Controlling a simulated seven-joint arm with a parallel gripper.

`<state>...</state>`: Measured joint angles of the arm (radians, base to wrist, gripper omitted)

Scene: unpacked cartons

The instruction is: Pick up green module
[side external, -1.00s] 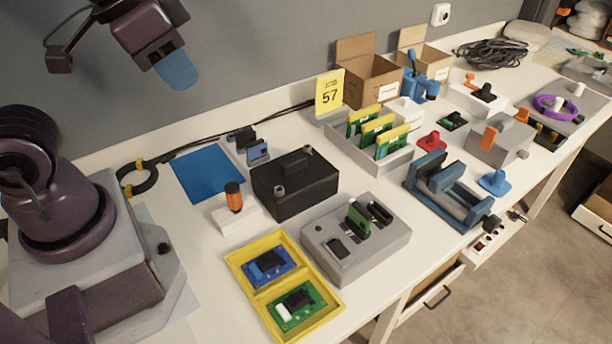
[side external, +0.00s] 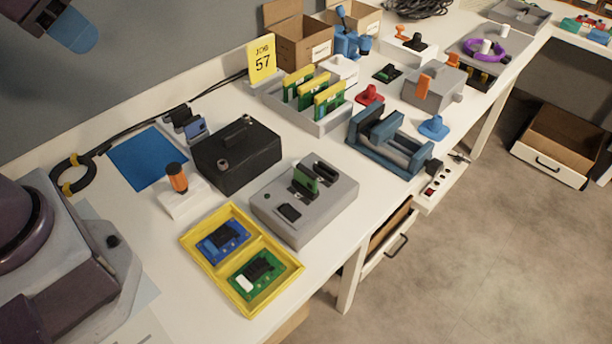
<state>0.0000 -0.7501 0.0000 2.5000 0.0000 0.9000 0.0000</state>
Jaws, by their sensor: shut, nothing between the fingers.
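A green circuit module (side external: 258,274) with a black block and a white part lies flat in the near compartment of a yellow tray (side external: 187,245). A blue circuit module (side external: 223,241) lies in the tray's other compartment. A smaller green card (side external: 306,181) stands upright in a slot of a grey fixture (side external: 333,205). My gripper (side external: 74,31) is at the top left, cut by the frame edge. Its blue fingertips are shut and empty, high above the bench and well away from the tray.
A black box (side external: 238,160) and a white block (side external: 186,201) with an orange-topped peg stand behind the tray. A grey rack (side external: 325,125) holds several green-and-yellow boards. A blue vise-like fixture (side external: 390,145) stands to the right. A blue mat (side external: 147,158) lies bare.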

